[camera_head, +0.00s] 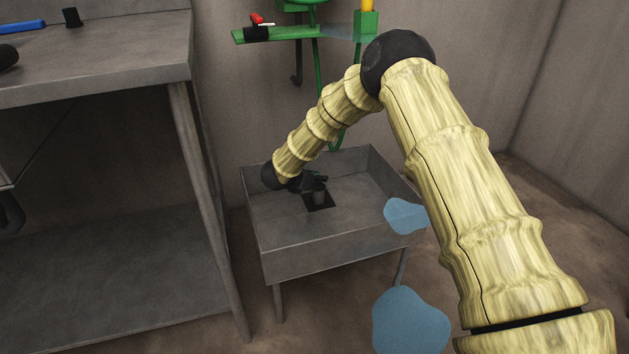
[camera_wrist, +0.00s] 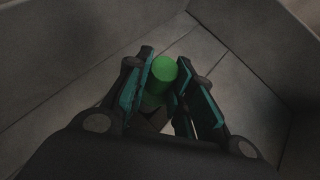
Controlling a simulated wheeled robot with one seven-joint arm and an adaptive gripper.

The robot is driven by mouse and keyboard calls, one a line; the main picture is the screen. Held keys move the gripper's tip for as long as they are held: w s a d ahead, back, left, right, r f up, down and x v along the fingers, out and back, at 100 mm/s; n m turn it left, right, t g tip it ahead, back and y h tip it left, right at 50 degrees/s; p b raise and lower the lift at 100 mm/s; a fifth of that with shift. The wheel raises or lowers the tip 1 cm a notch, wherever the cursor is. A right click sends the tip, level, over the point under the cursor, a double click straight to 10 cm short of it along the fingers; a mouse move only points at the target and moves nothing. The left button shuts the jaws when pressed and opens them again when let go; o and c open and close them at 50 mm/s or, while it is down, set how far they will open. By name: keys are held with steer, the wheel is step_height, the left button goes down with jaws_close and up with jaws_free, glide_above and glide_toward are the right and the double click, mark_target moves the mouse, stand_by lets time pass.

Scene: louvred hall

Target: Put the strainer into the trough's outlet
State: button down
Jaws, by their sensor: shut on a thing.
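The trough (camera_head: 300,257) is a grey, square-sided basin on legs, with a dark square outlet (camera_head: 325,207) in its floor. My gripper (camera_head: 315,184) is down inside the trough, over the outlet. In the wrist view its two jaws (camera_wrist: 166,88) are shut on an upright green cylinder, which I take as the strainer (camera_wrist: 163,69). In the head view a small dark cylinder (camera_head: 319,195) shows below the jaws, at the outlet; its colour looks grey there. The strainer's lower end is hidden, so I cannot tell whether it is in the outlet or above it.
A grey metal table (camera_head: 110,55) stands to the left, with a blue tool (camera_head: 22,27) and a small black piece (camera_head: 71,17). A green shelf (camera_head: 290,34) with small items is above the trough. Blue puddle-like patches (camera_head: 410,325) lie at the trough's right and front.

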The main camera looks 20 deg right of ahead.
mark_target(314, 192)
steer(key=shift+f+b, duration=1.1)
steer(key=shift+f, duration=1.5)
steer(key=c, duration=1.1)
jaws_free()
steer(key=shift+c, duration=0.2)
step_height(314, 192, up, 6)
steer(key=s+a+p, duration=0.1)
steer(key=a+p, duration=0.1)
steer(key=p, duration=0.2)
steer(key=shift+s+a+r, duration=0.15)
steer(key=shift+s+a, duration=0.2)
steer(key=shift+s, duration=0.05)
